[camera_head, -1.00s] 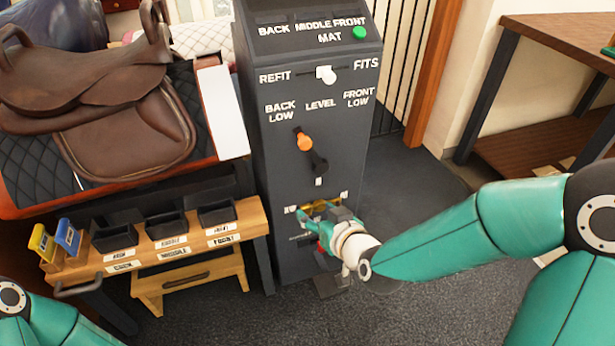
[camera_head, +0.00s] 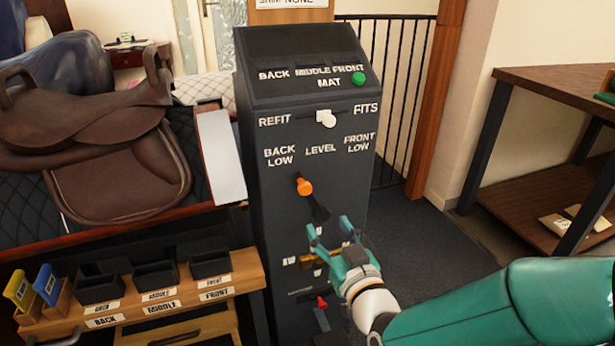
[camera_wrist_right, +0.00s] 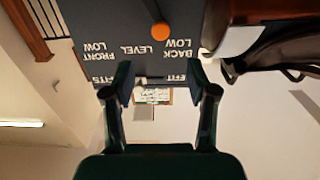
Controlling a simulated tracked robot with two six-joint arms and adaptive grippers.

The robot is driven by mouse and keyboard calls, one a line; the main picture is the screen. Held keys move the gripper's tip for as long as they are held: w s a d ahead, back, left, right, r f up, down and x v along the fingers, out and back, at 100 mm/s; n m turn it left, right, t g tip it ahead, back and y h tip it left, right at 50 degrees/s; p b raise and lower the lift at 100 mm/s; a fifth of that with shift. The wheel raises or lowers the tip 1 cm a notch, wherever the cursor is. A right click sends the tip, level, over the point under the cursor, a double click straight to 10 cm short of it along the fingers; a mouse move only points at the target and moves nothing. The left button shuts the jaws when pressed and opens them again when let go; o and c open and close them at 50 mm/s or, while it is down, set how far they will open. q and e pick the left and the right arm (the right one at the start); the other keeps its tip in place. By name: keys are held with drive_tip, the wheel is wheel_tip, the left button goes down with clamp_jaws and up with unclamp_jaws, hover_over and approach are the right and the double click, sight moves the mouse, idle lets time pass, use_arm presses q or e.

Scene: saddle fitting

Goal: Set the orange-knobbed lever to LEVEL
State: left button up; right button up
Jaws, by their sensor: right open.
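The orange-knobbed lever (camera_head: 304,186) is on the front of the dark grey column (camera_head: 258,150). Its arm tilts up and left from a black pivot, with the knob below and between BACK LOW (camera_head: 280,157) and LEVEL (camera_head: 320,149), off to the left of LEVEL. My right gripper (camera_head: 329,232) is open and empty, just below the lever in the head view, fingers pointing up. In the right wrist view, the orange knob (camera_wrist_right: 160,32) shows upside down, beyond and between the open fingers (camera_wrist_right: 160,82). My left gripper is out of view.
A white knob (camera_head: 326,119) sits in the REFIT/FITS slot above, and a green button (camera_head: 358,78) higher up. A brass-yellow part (camera_head: 312,262) and a red-tipped switch (camera_head: 321,302) are below. Left stand a saddle (camera_head: 90,150) and black bins (camera_head: 155,274); right, a wooden table (camera_head: 560,90).

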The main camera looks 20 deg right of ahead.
sight(306, 192)
drive_tip(key=w, duration=1.4)
drive_tip(key=shift+w+a, duration=0.25)
clamp_jaws()
